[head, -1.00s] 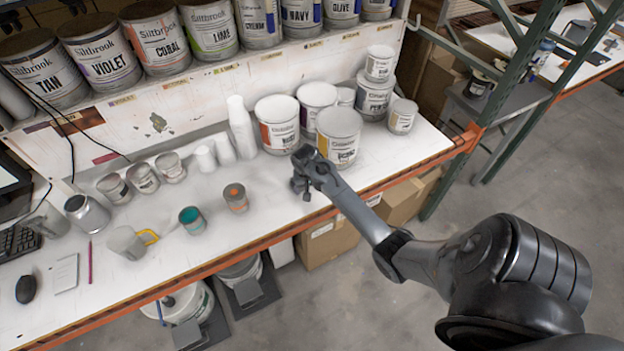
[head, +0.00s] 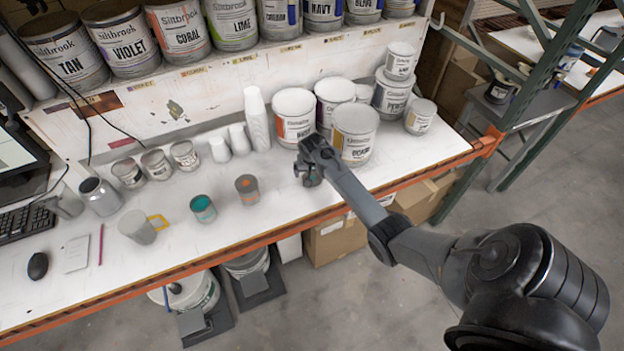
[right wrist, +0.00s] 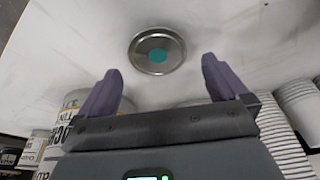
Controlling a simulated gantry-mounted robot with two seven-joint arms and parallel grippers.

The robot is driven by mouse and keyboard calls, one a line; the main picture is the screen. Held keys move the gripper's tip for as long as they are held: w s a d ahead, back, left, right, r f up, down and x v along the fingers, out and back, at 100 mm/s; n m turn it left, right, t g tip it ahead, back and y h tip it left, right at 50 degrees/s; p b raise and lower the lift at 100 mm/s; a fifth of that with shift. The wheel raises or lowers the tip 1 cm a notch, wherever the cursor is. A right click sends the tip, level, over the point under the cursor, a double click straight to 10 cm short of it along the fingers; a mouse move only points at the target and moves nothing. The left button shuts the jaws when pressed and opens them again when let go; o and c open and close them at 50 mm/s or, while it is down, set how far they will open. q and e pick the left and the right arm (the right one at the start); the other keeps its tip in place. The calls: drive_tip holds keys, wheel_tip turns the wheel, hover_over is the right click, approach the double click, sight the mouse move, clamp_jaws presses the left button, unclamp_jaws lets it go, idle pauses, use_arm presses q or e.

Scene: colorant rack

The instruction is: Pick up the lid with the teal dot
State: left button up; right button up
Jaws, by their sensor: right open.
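The lid with the teal dot (right wrist: 157,50) is a round, shallow metal lid lying on the white bench, with the teal dot in its middle. In the right wrist view it lies just beyond the fingertips, between their lines. My right gripper (right wrist: 160,78) is open and empty, its two purple-grey fingers spread on either side and apart from the lid. In the head view my right gripper (head: 309,177) hangs over the bench in front of the large white cans, and I cannot make out the lid there. My left gripper is not in view.
A large can with a yellow label (head: 354,134) stands close behind my right gripper. Stacked white cups (head: 257,120) stand behind. The bench front edge is nearby.

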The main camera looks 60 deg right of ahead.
sight(312, 176)
drive_tip(key=shift+s+x, duration=0.1)
drive_tip(key=shift+x, duration=0.8)
drive_tip(key=shift+s+x, duration=0.15)
drive_tip(key=shift+x, duration=0.7)
drive_tip(key=c, duration=0.9)
